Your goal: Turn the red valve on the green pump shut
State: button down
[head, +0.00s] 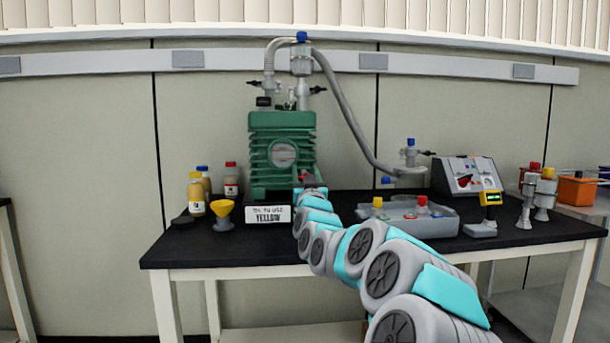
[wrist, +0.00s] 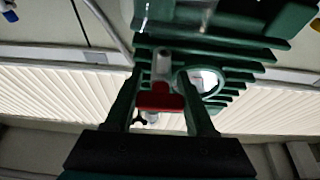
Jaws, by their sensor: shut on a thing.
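The green pump (head: 282,150) stands on the black bench, left of the middle in the head view. Its ribbed green body (wrist: 215,45) fills the upper part of the wrist view. The red valve (wrist: 160,97) sits on a short grey stem at the pump's ribs. My gripper (wrist: 160,85) has one finger on each side of the red handle and is shut on it. In the head view my gripper (head: 310,186) reaches the pump's lower right front, and only a bit of red (head: 305,179) shows there.
A grey tray (head: 440,226) with capped fittings is to the right, with a grey control box (head: 466,176) behind. A grey hose (head: 352,110) arches overhead.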

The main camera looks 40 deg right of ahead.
jog(key=shift+c, duration=1.2)
grip_release()
jog(key=b+v, duration=0.1)
jog(key=v, duration=0.7)
